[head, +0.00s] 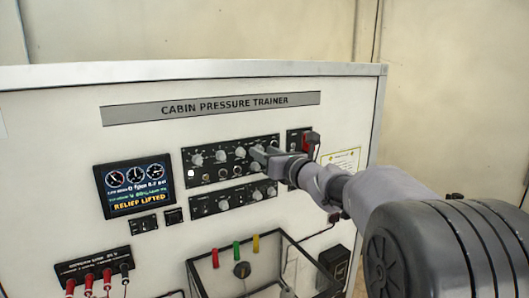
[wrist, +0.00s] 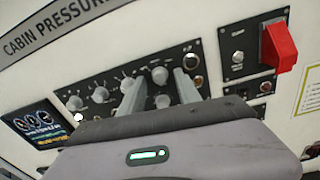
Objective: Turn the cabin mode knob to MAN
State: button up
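The upper black control panel (head: 215,170) carries a row of grey knobs on the white trainer board. Its labels are too small to read, so I cannot tell which knob is the cabin mode knob or where it points. My gripper (head: 264,155) is at the right end of this panel and hides part of it. In the wrist view, the two fingers of my gripper (wrist: 158,90) are apart. A round grey knob (wrist: 160,75) shows beyond and between the fingertips, with a smaller knob (wrist: 163,101) below it. I cannot tell whether a finger touches either.
A red guarded switch (wrist: 278,46) is on a separate panel to the right. A screen reading RELIEF LIFTED (head: 136,186) is at the left.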

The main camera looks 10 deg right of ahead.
grip_shut()
jog(key=m+b, duration=0.1)
jog(key=m, duration=1.9)
jog(key=shift+a+r+h+b, duration=0.1)
jog(key=shift+h+b, duration=0.2)
jog(key=shift+m, duration=0.4)
dwell(0.3)
